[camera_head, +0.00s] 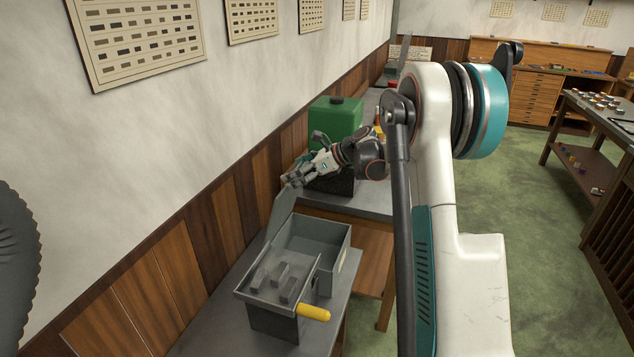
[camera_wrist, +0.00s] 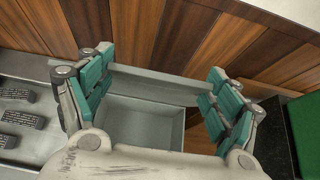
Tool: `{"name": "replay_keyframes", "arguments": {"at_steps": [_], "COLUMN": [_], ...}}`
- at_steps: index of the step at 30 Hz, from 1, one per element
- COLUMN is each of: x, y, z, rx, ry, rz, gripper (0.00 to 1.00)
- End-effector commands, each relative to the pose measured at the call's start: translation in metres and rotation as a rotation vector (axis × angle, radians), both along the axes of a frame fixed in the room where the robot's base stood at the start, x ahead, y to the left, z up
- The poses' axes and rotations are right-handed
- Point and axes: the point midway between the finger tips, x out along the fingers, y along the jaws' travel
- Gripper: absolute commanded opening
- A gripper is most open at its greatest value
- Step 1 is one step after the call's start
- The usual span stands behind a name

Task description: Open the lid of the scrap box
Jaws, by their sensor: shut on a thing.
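The scrap box (camera_head: 333,244) is a grey open-topped metal box on the grey bench. Its lid (camera_head: 280,213) stands raised and tilted up at the wall side, and the box's empty-looking inside shows. My gripper (camera_head: 293,180) is at the lid's upper end. In the wrist view, my gripper's (camera_wrist: 160,72) teal-padded fingers are wide apart, one at each end of the grey lid (camera_wrist: 165,83), and shut on it. The box's inside (camera_wrist: 145,118) shows below the lid. The exact finger contact is partly hidden.
A tray with several grey type blocks (camera_head: 278,272) and a yellow handle (camera_head: 314,312) adjoin the box in front. A green container (camera_head: 336,122) stands behind my gripper on the further bench. The wood-panelled wall (camera_head: 210,232) runs close on the left.

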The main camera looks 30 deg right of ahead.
Motion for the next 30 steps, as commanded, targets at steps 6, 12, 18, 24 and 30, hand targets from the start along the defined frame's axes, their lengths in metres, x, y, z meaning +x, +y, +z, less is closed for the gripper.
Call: {"name": "replay_keyframes", "arguments": {"at_steps": [6,12,18,24,30], "x": [0.038,0.063,0.077,0.083,0.084], "y": [0.034,0.057,0.069,0.074,0.074], "z": [0.013,0.016,0.013,0.012,0.011], "rx": [-0.094,-0.104,-0.157,-0.179,-0.184], "ry": [0.104,0.115,0.175,0.201,0.206], "rz": [0.004,0.003,0.002,0.0,-0.001], "gripper": [0.4,0.4,0.4,0.4,0.4]}}
